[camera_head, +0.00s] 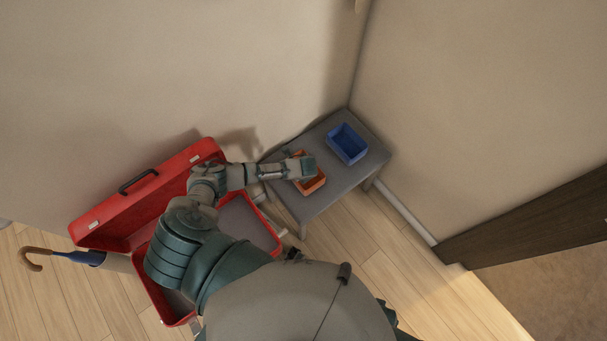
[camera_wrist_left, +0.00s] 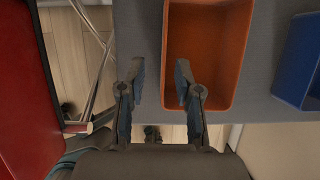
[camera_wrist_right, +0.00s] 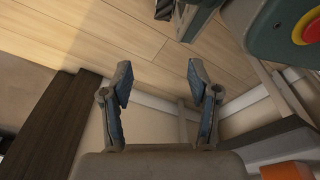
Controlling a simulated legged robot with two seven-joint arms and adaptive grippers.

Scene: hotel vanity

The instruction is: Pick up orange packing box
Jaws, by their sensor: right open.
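The orange packing box (camera_head: 313,186) is an open-topped bin on a grey bench, partly hidden by my left arm in the head view. In the left wrist view, the box (camera_wrist_left: 208,50) fills the top middle. My left gripper (camera_wrist_left: 158,80) is open at the box's left side wall, with one finger over the inside and the other outside that wall. No grip on the wall shows. My right gripper (camera_wrist_right: 160,80) is open and empty, facing the floor and wall base. A piece of orange (camera_wrist_right: 288,171) shows at that view's lower right corner.
A blue bin (camera_head: 347,144) stands on the grey bench (camera_head: 345,180), right of the orange box. An open red suitcase (camera_head: 150,197) is left of the bench. A blue umbrella (camera_head: 75,257) with a curved handle lies at far left. Walls meet behind the bench.

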